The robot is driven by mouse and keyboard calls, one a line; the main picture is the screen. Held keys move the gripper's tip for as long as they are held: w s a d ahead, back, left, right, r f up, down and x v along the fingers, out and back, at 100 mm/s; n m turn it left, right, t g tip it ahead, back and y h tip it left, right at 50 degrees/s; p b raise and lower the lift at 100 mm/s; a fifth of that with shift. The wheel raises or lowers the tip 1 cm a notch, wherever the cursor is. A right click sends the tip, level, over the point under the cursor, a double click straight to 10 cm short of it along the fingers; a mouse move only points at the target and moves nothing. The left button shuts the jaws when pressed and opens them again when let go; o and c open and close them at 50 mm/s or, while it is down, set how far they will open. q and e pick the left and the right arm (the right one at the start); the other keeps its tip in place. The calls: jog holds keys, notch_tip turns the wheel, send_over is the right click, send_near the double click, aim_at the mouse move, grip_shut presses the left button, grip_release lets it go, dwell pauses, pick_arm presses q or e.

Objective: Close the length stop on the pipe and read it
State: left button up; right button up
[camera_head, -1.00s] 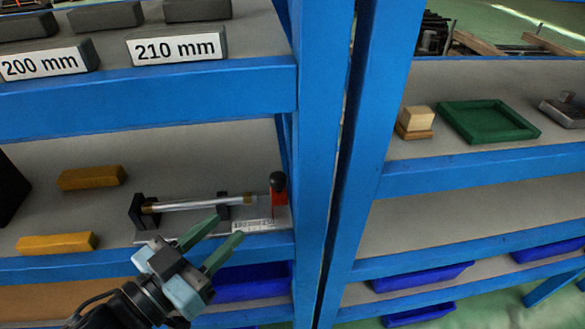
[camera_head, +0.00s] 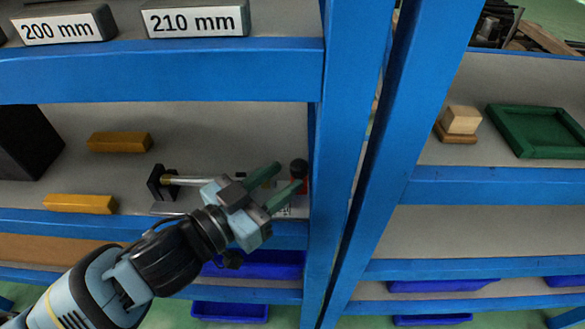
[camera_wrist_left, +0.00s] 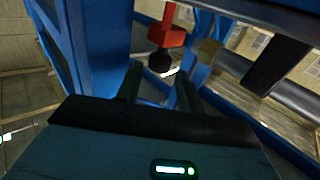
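The length stop is a red block (camera_head: 304,187) with a black knob (camera_head: 299,167), at the right end of a grey gauge on the middle shelf. The silver pipe (camera_head: 198,178) lies along the gauge, its left end at a black end block (camera_head: 157,183). My left gripper (camera_head: 289,176) is open, its green fingers apart near the knob; contact cannot be told. In the left wrist view the red block (camera_wrist_left: 167,37) and knob (camera_wrist_left: 160,61) show ahead between the open fingers (camera_wrist_left: 159,88). My gripper hides part of the pipe and most of the scale label. My right gripper is not in view.
A blue upright (camera_head: 338,150) stands just right of the stop. Yellow bars (camera_head: 119,142) lie to the left. The upper shelf holds blocks labelled 200 mm (camera_head: 62,28) and 210 mm (camera_head: 195,19). The right shelf holds a wooden block (camera_head: 461,120) and a green tray (camera_head: 500,133).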

aim_at(293, 172)
pick_arm(q)
jog(key=shift+x, duration=1.65)
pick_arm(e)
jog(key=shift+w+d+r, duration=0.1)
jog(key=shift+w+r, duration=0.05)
